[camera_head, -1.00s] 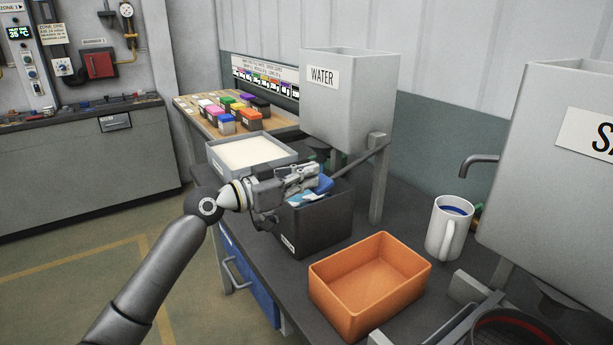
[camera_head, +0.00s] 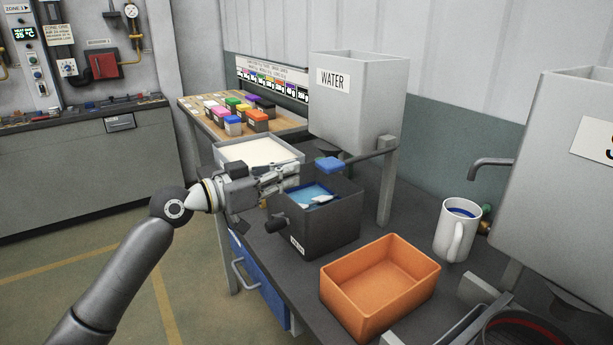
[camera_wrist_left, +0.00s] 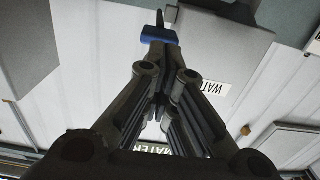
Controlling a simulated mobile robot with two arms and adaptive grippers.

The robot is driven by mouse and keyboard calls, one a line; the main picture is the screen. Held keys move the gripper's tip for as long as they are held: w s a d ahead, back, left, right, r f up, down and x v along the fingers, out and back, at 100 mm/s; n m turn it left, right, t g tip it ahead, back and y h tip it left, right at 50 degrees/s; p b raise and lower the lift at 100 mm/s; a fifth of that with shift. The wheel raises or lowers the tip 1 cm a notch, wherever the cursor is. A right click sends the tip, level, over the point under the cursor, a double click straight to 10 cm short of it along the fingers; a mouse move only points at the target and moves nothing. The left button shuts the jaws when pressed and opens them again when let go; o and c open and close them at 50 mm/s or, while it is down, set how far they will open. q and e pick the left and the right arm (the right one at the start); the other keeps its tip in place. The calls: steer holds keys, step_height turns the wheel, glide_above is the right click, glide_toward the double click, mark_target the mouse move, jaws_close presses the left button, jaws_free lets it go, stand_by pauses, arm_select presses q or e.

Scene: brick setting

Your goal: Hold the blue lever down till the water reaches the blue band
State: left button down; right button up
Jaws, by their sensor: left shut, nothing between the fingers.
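The blue lever (camera_head: 330,163) sticks out below the grey WATER tank (camera_head: 362,105), above the dark box (camera_head: 325,233). It also shows in the left wrist view (camera_wrist_left: 158,35), beyond the fingers. My left gripper (camera_head: 295,178) is shut and empty, at the left of the lever, over the box's back-left edge, apart from the lever. I cannot make out a blue band on the box wall. A white mug (camera_head: 455,238) shows blue inside its rim. My right gripper is not in view.
An orange tray (camera_head: 380,270) stands in front of the box, and a white-filled tray (camera_head: 292,158) behind it. A tank post (camera_head: 387,185) rises at the right of the box. A tap (camera_head: 488,163) and another grey tank (camera_head: 560,190) are at the right.

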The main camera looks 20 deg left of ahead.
arm_select(q)
steer(key=v, duration=0.3)
steer(key=shift+s+b, duration=0.1)
steer(key=shift+b, duration=0.25)
steer(key=shift+f, duration=0.1)
